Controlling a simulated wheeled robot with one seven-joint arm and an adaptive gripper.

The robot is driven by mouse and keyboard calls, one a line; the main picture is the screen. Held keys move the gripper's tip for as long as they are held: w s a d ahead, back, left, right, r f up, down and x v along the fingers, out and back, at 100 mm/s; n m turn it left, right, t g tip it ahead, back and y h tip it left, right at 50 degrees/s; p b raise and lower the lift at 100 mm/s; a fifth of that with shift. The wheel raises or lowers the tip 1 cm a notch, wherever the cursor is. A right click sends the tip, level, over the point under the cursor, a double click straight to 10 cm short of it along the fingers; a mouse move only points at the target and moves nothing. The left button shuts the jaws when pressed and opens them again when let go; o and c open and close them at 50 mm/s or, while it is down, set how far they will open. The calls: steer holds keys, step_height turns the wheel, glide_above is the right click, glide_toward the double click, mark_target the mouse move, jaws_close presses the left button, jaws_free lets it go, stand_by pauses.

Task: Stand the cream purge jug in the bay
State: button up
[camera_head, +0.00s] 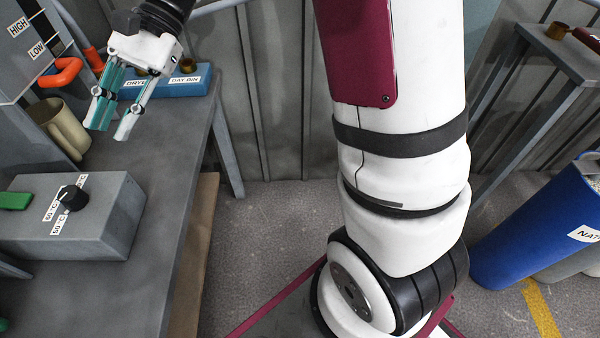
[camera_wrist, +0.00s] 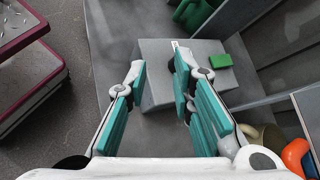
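The cream purge jug (camera_head: 62,128) is at the left of the head view, on the grey bench beside a grey machine. It seems tilted, and its left side is cut off by the machine. I cannot tell which place is the bay.
A grey control box (camera_head: 75,215) with a black knob and green switch stands on the bench (camera_head: 165,190). An orange handle (camera_head: 62,72) juts from the machine. A blue container (camera_head: 530,230) is at the right.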

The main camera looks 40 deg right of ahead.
steer(key=s+d+n+t+h, duration=0.2)
steer(key=s+d+n+h, duration=0.2)
steer(key=s, duration=1)
steer(key=s+d+n+t+h, duration=0.1)
steer(key=s+d+n+h, duration=0.3)
steer(key=s+d, duration=0.7)
steer(key=s+h, duration=0.2)
steer(key=s, duration=0.1)
steer(key=shift+d+n+t+h, duration=0.15)
steer(key=shift+n+t+h, duration=0.15)
steer(key=shift+n+t, duration=0.1)
step_height(320, 180, up, 30)
steer(key=t+p, duration=0.4)
steer(key=p, duration=2.4)
steer(key=shift+d+f, duration=0.15)
steer(key=shift+d, duration=0.1)
